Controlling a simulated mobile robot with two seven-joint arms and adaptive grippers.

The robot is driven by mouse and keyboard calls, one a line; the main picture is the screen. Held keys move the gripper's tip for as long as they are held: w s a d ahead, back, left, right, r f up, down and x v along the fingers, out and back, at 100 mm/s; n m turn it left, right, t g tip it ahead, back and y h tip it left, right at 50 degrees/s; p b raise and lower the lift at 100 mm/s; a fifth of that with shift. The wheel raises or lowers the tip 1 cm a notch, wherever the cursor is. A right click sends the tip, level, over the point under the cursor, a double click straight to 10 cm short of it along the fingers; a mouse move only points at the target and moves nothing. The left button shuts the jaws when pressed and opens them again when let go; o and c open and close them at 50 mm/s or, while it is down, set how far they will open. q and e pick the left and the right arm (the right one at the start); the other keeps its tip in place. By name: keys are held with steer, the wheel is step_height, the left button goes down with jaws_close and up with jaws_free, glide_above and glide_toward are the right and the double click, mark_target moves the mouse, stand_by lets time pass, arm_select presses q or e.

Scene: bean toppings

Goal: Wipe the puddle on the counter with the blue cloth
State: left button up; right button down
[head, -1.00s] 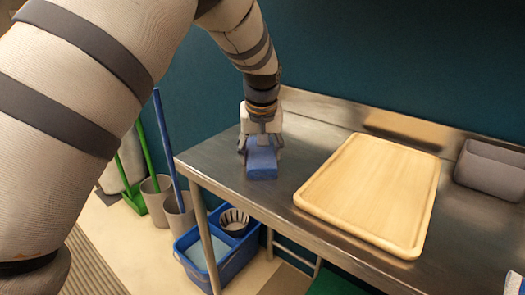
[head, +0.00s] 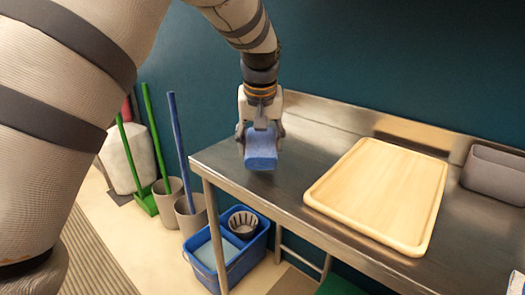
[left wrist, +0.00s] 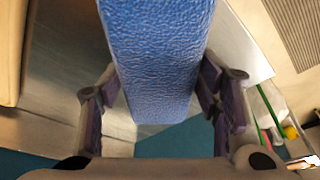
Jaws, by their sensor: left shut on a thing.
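The blue cloth (head: 261,151), a thick textured block, is in my left gripper (head: 262,133) over the left end of the metal counter (head: 225,162). The gripper is shut on it, with the fingers at its two sides. In the left wrist view the cloth (left wrist: 158,55) fills the upper middle between the fingers (left wrist: 163,100). It appears slightly raised off the counter, but any gap is hard to judge. I cannot make out a puddle on the metal surface; the cloth and gripper hide part of it. My right gripper is not in view.
A wooden cutting board (head: 380,195) lies right of the cloth, with a grey bin (head: 494,175) beyond it. A blue bucket (head: 245,262) and grey containers with blue and green handles (head: 190,214) stand on the floor left of the counter. A dark teal wall is behind.

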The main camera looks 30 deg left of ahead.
arm_select(q)
steer(key=shift+r, duration=1.45)
